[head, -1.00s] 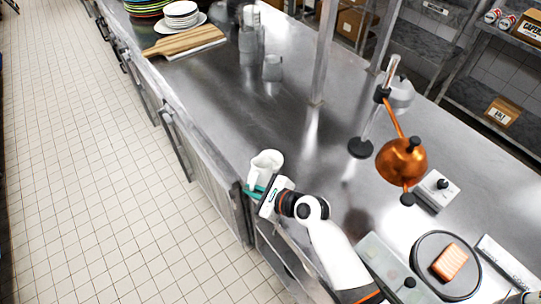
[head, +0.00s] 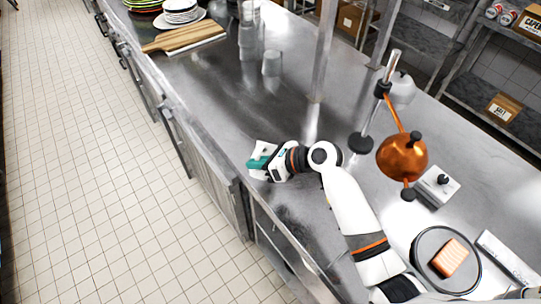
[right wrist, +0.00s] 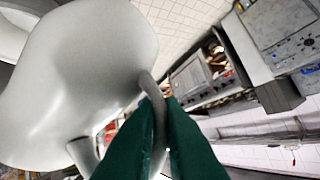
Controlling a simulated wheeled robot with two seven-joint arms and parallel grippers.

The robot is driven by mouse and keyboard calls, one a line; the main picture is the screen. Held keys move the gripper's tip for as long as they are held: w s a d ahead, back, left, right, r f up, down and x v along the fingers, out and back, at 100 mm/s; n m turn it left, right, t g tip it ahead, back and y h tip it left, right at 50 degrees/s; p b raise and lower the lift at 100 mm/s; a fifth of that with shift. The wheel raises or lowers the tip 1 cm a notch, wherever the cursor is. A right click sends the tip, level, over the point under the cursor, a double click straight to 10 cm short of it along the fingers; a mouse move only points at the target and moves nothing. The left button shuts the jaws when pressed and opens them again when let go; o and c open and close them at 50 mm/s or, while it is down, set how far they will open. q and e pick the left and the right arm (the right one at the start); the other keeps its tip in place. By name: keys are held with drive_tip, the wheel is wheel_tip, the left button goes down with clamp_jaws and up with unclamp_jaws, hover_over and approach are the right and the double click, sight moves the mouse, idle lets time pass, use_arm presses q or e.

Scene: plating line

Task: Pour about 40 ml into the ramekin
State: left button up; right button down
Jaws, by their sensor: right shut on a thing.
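A white jug (right wrist: 75,80) fills the left of the right wrist view. Its grey-looking handle passes between the green fingers of my right gripper (right wrist: 160,120), which is shut on it. In the head view the right gripper (head: 258,163) is over the near left edge of the steel counter, and it mostly hides the jug (head: 263,147). The jug's contents do not show. A pale curved rim (right wrist: 22,22) shows at the top left of the wrist view; I cannot tell whether it is the ramekin. I cannot make out the ramekin in the head view. My left gripper is not in view.
A small scale (head: 437,188) and a dark round plate (head: 430,245) with an orange block (head: 450,257) lie nearer.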

drive_tip(key=shift+w+r, duration=0.15)
drive_tip(key=shift+r, duration=0.05)
drive_tip(key=shift+w+d+f+m+g+b, duration=0.1)
drive_tip(key=shift+w+m+g+b, duration=0.2)
drive_tip(key=shift+b, duration=0.55)
drive_tip(key=shift+w+d+m+g+b, duration=0.1)
drive_tip(key=shift+m+g+b, duration=0.3)
drive_tip(key=shift+b, duration=0.45)
drive_tip(key=shift+y, duration=0.3)
drive_tip(key=shift+w+d+m+g+b, duration=0.1)
drive_tip(key=shift+w+m+g+b, duration=0.25)
drive_tip(key=shift+b, duration=0.95)
drive_tip(key=s+r+n+p, duration=0.1)
drive_tip(key=p, duration=0.3)
drive_tip(key=shift+a+r+p, duration=0.15)
drive_tip(key=shift+a+p, duration=0.05)
drive_tip(key=shift+p, duration=0.15)
drive_tip(key=s+f+n+t+p, duration=0.1)
drive_tip(key=t+p, duration=0.1)
drive_tip(key=p, duration=0.1)
drive_tip(key=shift+s+a+n, duration=0.1)
drive_tip(key=shift+a+n, duration=0.05)
drive_tip(key=shift+n, duration=0.1)
drive_tip(key=shift+s+f+t+h+b, duration=0.1)
drive_tip(key=shift+f+t+h+b, duration=0.2)
drive_tip(key=shift+f+h, duration=0.1)
drive_tip(key=shift+w+f, duration=0.1)
drive_tip(key=shift+w, duration=0.15)
